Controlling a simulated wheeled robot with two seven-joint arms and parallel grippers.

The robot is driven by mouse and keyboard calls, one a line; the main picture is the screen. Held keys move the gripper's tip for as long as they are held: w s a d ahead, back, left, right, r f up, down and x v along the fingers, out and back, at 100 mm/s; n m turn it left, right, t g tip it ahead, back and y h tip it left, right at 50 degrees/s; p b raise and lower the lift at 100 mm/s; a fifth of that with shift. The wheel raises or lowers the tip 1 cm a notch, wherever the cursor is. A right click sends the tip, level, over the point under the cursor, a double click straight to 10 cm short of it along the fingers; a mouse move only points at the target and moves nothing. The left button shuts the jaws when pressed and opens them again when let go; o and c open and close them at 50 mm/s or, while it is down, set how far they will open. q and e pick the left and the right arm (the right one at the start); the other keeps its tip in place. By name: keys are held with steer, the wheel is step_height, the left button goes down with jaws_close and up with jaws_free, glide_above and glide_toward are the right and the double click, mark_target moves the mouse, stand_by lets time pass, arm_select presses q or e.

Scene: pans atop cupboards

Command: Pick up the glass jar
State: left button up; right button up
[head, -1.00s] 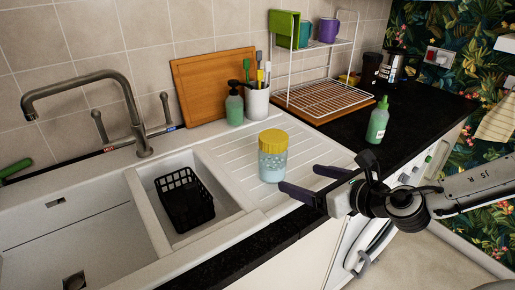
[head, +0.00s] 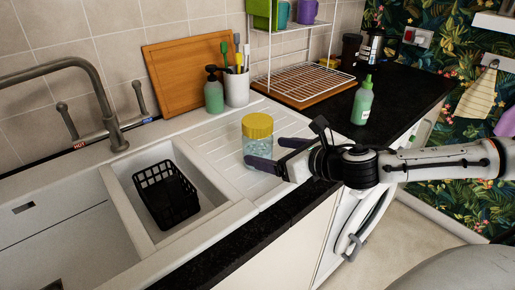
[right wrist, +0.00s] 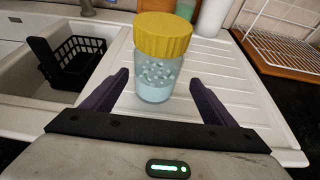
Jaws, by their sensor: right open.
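The glass jar (head: 257,138) has a yellow lid and pale blue-white contents. It stands upright on the white ribbed drainboard beside the sink. In the right wrist view the jar (right wrist: 159,62) is just ahead of my right gripper (right wrist: 159,92), centred between its two dark purple fingers. My right gripper (head: 276,154) is open and reaches in from the right in the head view. One finger passes in front of the jar's lower part, the other lies to its right. I cannot tell whether either finger touches the glass. My left gripper is not in view.
A black basket (head: 166,194) sits in the small sink bowl left of the jar. Behind stand a green soap bottle (head: 213,95) and a white brush holder (head: 237,88). Another green bottle (head: 362,103) and a wire dish rack (head: 304,80) are to the right. The drainboard around the jar is clear.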

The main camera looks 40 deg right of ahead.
mark_target(254, 118)
steer(key=shift+a+f+p+x, duration=0.15)
steer(key=shift+p+x, duration=0.1)
steer(key=shift+x, duration=1)
steer(key=shift+a+f+p+x, duration=0.1)
steer(key=shift+a+p+x, duration=0.1)
steer(key=shift+x, duration=1.1)
steer(key=shift+s, duration=0.15)
steer(key=c, duration=1)
steer(key=shift+c, duration=1.3)
step_height(254, 118, up, 10)
steer(key=shift+r+p, duration=0.1)
steer(key=shift+p, duration=0.8)
